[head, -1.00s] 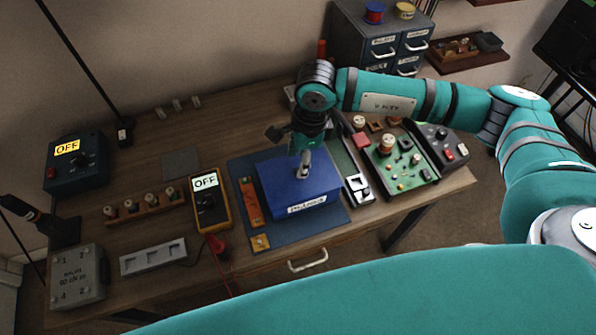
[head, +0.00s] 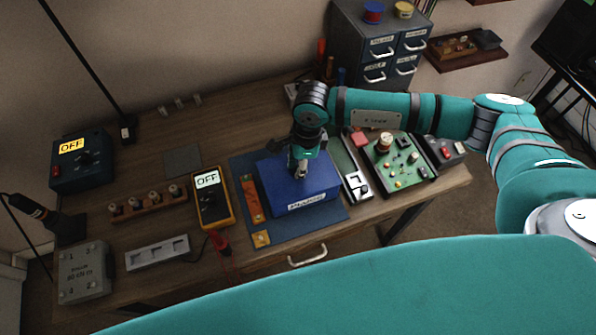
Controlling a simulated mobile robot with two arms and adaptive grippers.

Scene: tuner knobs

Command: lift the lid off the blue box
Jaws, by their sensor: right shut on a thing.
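The blue box (head: 306,200) stands on a dark blue mat (head: 287,232) near the front middle of the workbench, with a white label on its front. Its blue lid (head: 322,176) lies on top; I see no clear gap between lid and box. My right gripper (head: 300,174) points down at the middle of the lid and is shut on the lid's small handle, which the fingers mostly hide. My left gripper is not in view.
A yellow multimeter (head: 211,205) and an orange strip (head: 250,199) are left of the box. A white-and-black device (head: 357,184) and a green circuit board (head: 399,163) are to its right. A drawer cabinet (head: 372,50) stands behind. Bare wood shows behind the mat.

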